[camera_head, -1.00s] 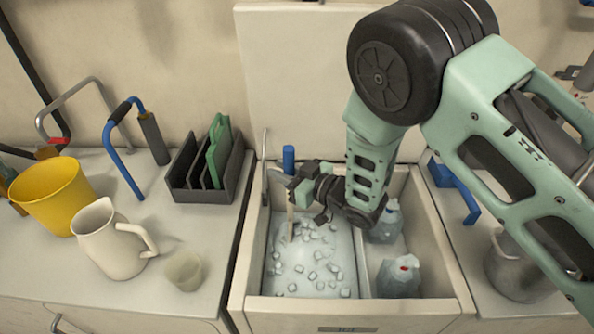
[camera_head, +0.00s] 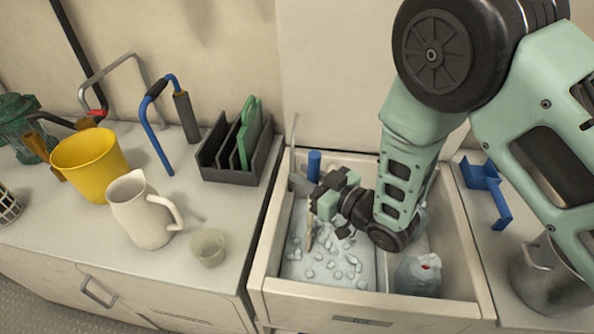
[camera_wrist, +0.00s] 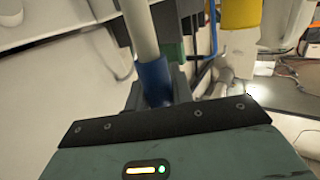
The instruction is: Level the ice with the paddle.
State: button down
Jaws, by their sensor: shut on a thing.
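The ice (camera_head: 335,268), a pale bed with several loose cubes on top, fills the left compartment of an open chest (camera_head: 268,262). My gripper (camera_head: 322,200) is over the back of that compartment, shut on the paddle. In the head view the paddle's blue grip (camera_head: 314,166) rises above the gripper. Its tan lower part (camera_head: 310,230) comes down to the ice, roughly upright; whether it touches is unclear. In the wrist view the blue grip (camera_wrist: 153,80) sits between my fingers, with a pale shaft (camera_wrist: 139,28) running from it. My gripper and arm hide part of the chest.
The right compartment holds a clear jug (camera_head: 418,274). On the left counter stand a cream pitcher (camera_head: 145,212), a small cup (camera_head: 208,248), a yellow bucket (camera_head: 90,165) and a dark divided rack (camera_head: 238,165). A blue bracket (camera_head: 488,190) and a metal pot (camera_head: 548,275) are right of the chest.

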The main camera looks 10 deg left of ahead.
jog(key=shift+w+d, duration=1.85)
jog(key=shift+d, duration=2.8)
jog(key=a+b, duration=0.2)
jog(key=a, duration=1)
notch_tip(320, 180, up, 30)
jog(key=p, duration=1.6)
jog(key=shift+s+p, duration=0.3)
jog(key=shift+s, duration=0.1)
